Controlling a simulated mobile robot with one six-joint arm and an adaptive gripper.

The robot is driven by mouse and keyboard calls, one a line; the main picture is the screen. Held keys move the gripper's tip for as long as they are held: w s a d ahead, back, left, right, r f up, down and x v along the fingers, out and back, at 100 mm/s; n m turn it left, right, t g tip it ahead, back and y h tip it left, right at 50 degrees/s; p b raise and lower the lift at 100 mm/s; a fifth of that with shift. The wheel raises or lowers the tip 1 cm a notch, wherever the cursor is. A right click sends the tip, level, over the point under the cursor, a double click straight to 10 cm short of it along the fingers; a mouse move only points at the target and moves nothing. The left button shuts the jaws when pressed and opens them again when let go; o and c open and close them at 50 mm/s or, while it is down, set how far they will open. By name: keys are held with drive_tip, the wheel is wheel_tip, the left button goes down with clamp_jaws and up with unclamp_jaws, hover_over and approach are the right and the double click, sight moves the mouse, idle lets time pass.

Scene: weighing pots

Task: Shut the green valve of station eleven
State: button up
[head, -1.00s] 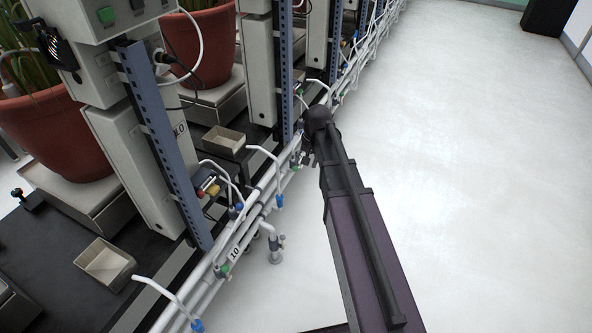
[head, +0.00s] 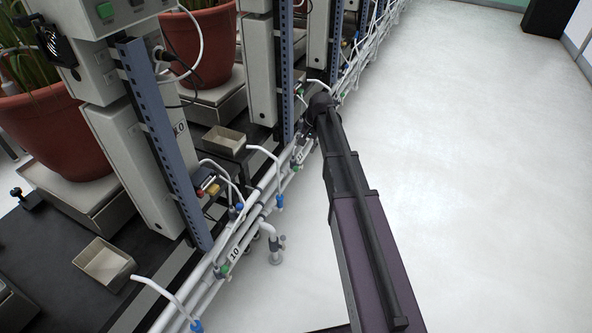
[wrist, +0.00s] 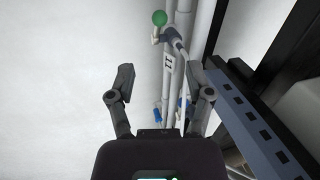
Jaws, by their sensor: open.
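The green valve of station eleven is a round green knob (wrist: 159,18) at the top of the wrist view, on a white pipe. A white tag marked 11 (wrist: 168,62) is below it. My gripper (wrist: 165,82) is open and empty, its fingers spread to either side of the pipes; the knob lies beyond the fingertips, apart from them. In the head view the green valve (head: 295,168) is small, close to the 11 tag (head: 299,157). My gripper is largely hidden there beside the end of my arm, so its jaws cannot be made out.
White pipes (head: 208,278) run along the bench, with blue-tipped spouts and a station 10 tag (head: 235,253). A blue-grey perforated post (wrist: 255,125) stands close to the right finger in the wrist view. Open pale floor (head: 470,170) lies right of the pipes.

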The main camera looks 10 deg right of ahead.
sight(296, 169)
drive_tip(key=shift+b+x, duration=6.3)
drive_tip(key=shift+x, duration=0.4)
clamp_jaws()
